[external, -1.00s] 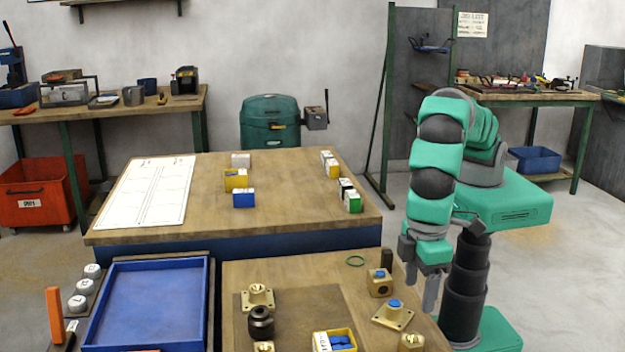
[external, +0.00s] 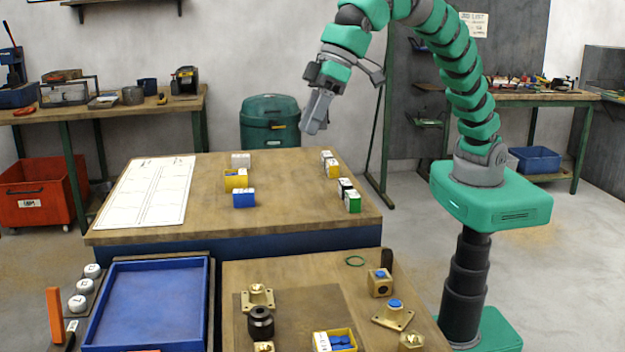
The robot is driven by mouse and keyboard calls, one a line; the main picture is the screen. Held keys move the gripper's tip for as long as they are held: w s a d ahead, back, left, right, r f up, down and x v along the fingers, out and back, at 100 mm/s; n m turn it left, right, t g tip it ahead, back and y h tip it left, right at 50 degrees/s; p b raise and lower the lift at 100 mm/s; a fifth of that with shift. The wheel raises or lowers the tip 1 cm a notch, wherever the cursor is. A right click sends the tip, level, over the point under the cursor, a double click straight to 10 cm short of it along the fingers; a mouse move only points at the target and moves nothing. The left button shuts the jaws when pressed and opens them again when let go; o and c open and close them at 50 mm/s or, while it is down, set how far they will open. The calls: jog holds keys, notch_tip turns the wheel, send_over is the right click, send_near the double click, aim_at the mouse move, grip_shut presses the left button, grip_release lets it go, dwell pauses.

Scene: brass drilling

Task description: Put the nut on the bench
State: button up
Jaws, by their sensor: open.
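My gripper (external: 314,118) is open and empty, raised above the back right part of the far wooden table (external: 285,200). Its fingers hang downward, clear of the tabletop. The near wooden bench (external: 310,272) holds several brass parts. A small brass piece (external: 411,341) at its front right corner and another (external: 264,347) at its front edge could be nuts, but both are too small to tell. A flanged brass part (external: 257,297) stands behind a black round part (external: 261,323). I cannot tell for certain which thing is the nut.
Small coloured boxes (external: 244,198) stand on the far table.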

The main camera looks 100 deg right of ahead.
jog(key=s+d+r+t, duration=0.2)
jog(key=d+r+t, duration=0.3)
jog(key=d+r, duration=1.55)
jog(key=s+d+r+t+h, duration=0.1)
jog(key=s+d+r+t, duration=0.1)
jog(key=s+d+r, duration=0.3)
jog(key=s+d+r+t+h, duration=0.1)
jog(key=s+d+r+t, duration=0.2)
jog(key=s+d+r, duration=0.3)
jog(key=s+d, duration=0.3)
jog(key=d, duration=0.3)
jog(key=shift+s+d, duration=0.3)
